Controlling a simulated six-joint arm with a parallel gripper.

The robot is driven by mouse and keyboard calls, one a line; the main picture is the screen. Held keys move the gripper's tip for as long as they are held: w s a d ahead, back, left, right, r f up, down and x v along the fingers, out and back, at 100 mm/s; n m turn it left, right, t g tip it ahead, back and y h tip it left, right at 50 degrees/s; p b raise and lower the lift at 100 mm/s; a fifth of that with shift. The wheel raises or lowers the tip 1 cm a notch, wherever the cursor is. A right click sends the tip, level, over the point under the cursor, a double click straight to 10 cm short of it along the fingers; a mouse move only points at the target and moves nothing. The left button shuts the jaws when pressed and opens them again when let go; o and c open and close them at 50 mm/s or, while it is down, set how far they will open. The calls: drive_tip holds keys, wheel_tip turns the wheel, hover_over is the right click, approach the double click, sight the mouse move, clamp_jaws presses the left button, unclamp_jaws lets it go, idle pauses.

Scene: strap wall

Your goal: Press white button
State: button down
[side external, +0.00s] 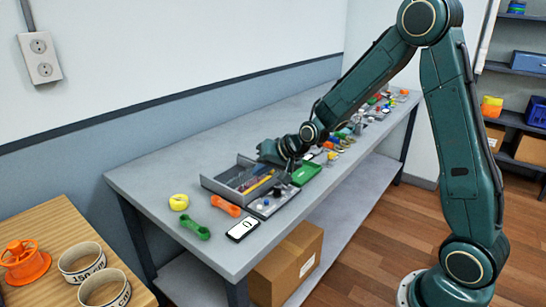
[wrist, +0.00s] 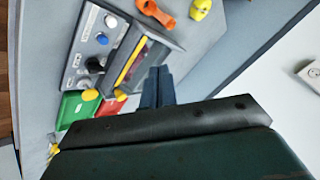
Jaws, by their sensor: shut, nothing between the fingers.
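The white button (wrist: 111,21) is a small pale round knob at the upper end of a grey control panel (wrist: 82,62) in the wrist view. A blue button (wrist: 102,39) and a black knob (wrist: 94,65) sit below it on the same panel. The panel also shows in the side view (side external: 262,211), at the table's front edge, where its controls are too small to tell apart. My gripper (wrist: 157,72) is shut and empty, apart from the white button and pointing over the grey tray beside the panel. In the side view my gripper (side external: 291,164) is low near that tray, its fingertips partly hidden.
The grey tray (side external: 222,184) holds a yellow pencil-like item and adjoins the panel. A green tray (side external: 307,173) lies on its other side. Small items line the table's far end.

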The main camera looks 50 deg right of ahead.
drive_tip(key=shift+f, duration=0.2)
idle(0.3)
drive_tip(key=shift+f, duration=4.2)
drive_tip(key=shift+f, duration=0.8)
drive_tip(key=shift+r, duration=0.8)
drive_tip(key=shift+r, duration=0.15)
drive_tip(key=shift+r, duration=2.4)
